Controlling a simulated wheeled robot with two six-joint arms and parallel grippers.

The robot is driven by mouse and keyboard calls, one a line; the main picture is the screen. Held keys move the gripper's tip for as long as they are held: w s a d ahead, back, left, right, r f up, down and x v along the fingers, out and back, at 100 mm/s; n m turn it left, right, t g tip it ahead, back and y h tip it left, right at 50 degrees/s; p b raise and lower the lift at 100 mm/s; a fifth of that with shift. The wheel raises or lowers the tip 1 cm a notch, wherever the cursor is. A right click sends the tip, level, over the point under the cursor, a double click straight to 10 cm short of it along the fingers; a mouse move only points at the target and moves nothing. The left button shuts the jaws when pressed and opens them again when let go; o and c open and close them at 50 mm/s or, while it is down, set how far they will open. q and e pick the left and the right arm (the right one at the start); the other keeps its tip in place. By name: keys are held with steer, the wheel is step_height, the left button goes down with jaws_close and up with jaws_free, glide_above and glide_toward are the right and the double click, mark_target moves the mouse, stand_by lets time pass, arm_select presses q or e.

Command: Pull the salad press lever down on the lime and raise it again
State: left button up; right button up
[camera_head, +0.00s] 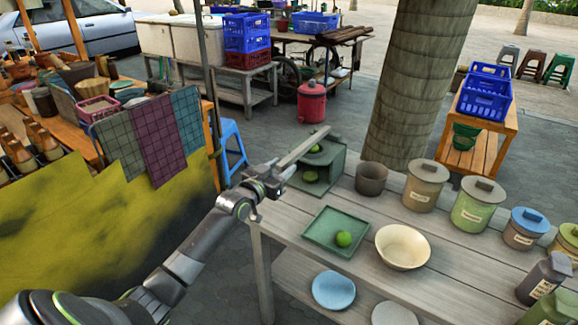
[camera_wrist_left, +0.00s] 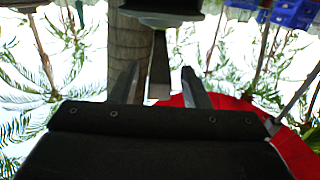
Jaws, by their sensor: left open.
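The green salad press (camera_head: 327,175) stands at the far left corner of the wooden table. Its grey bar-like lever (camera_head: 304,147) slants up over it, with the near end low by my left gripper. A green lime (camera_head: 311,176) sits inside the press, and another green round shape shows just under the lever. My left gripper (camera_head: 275,178) is at the lever's near end, left of the press. In the left wrist view my open fingers (camera_wrist_left: 160,85) stand on either side of the lever's end (camera_wrist_left: 160,72), with gaps on both sides. My right gripper is out of view.
A cream bowl (camera_head: 402,246), a brown cup (camera_head: 371,178) and several lidded jars stand to the right. A palm trunk (camera_head: 416,80) rises behind the table.

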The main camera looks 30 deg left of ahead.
mark_target(289, 161)
arm_select(q)
steer(key=shift+w+d+b, duration=0.15)
steer(key=shift+w+b, duration=0.3)
steer(key=shift+w, duration=1.6)
jaws_close()
